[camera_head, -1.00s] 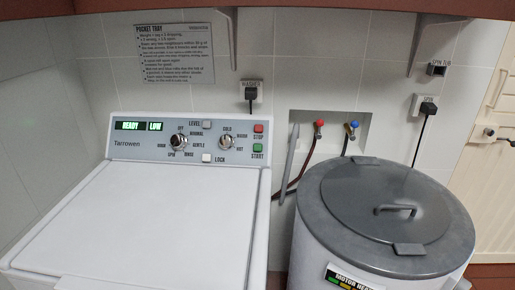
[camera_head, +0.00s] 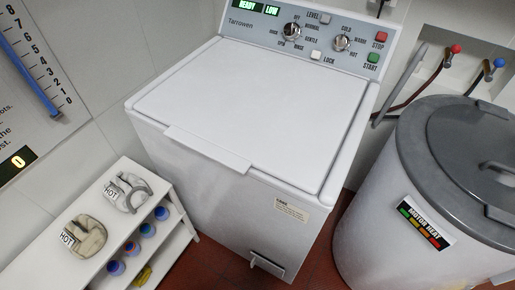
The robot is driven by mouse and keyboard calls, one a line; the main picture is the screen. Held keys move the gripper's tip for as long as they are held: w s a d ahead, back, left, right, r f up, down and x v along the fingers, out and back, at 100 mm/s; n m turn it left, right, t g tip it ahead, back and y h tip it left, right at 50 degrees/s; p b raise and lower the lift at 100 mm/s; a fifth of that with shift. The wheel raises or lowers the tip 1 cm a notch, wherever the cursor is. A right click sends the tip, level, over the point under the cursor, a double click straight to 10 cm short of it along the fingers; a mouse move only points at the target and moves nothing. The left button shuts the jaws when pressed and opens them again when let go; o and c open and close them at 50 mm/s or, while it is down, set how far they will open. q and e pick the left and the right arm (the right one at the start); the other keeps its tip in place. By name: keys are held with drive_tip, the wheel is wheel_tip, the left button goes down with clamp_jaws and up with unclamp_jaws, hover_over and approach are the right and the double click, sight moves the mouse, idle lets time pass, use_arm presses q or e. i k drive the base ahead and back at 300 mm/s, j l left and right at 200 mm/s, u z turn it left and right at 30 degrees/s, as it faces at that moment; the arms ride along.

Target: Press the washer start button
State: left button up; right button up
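The white washer (camera_head: 250,105) stands in the middle of the head view with its lid shut. Its grey control panel (camera_head: 262,27) runs along the top back edge, with two dark-and-silver dials. The green start button (camera_head: 373,57) is at the panel's right end, labelled START. The red stop button (camera_head: 380,37) sits just above it. The display (camera_head: 258,7) reads READY and LOW. Neither of my grippers shows in the view.
A grey-lidded spin tub (camera_head: 420,190) stands close to the washer's right. A gauge board (camera_head: 35,80) hangs on the left wall. Red floor shows between.

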sight(373, 57)
drive_tip(key=k+l+u, duration=0.1)
drive_tip(key=l+u, duration=0.25)
drive_tip(key=k+l+u, duration=0.15)
drive_tip(key=l+u, duration=0.2)
drive_tip(key=l, duration=0.15)
